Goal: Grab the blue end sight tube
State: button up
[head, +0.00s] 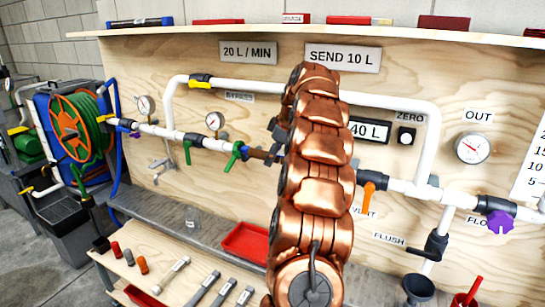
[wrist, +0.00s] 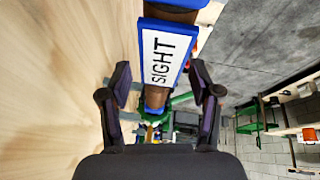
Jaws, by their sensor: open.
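In the wrist view, a blue-edged white plate reading "SIGHT" (wrist: 168,58) sits between and beyond my gripper's fingers. A brown tube piece (wrist: 156,97) with a blue end (wrist: 153,116) shows just below the plate. My gripper (wrist: 160,88) is open, one finger on each side, and I see no clear contact. In the head view, my copper arm covers the middle of the pipe line, so most of the sight tube and my gripper are hidden there. A dark brown piece of pipe (head: 259,154) shows left of the arm.
A white pipe run with green valves (head: 234,155), a gauge (head: 214,121) and an orange valve handle (head: 370,188) crosses the plywood panel (head: 260,85). A red tray (head: 247,242) and several small tools lie on the bench below. A hose reel (head: 80,130) stands at left.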

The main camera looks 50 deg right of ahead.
grip_shut()
dwell(0.5)
jog(key=shift+r+b, duration=0.4)
jog(key=shift+r, duration=1.05)
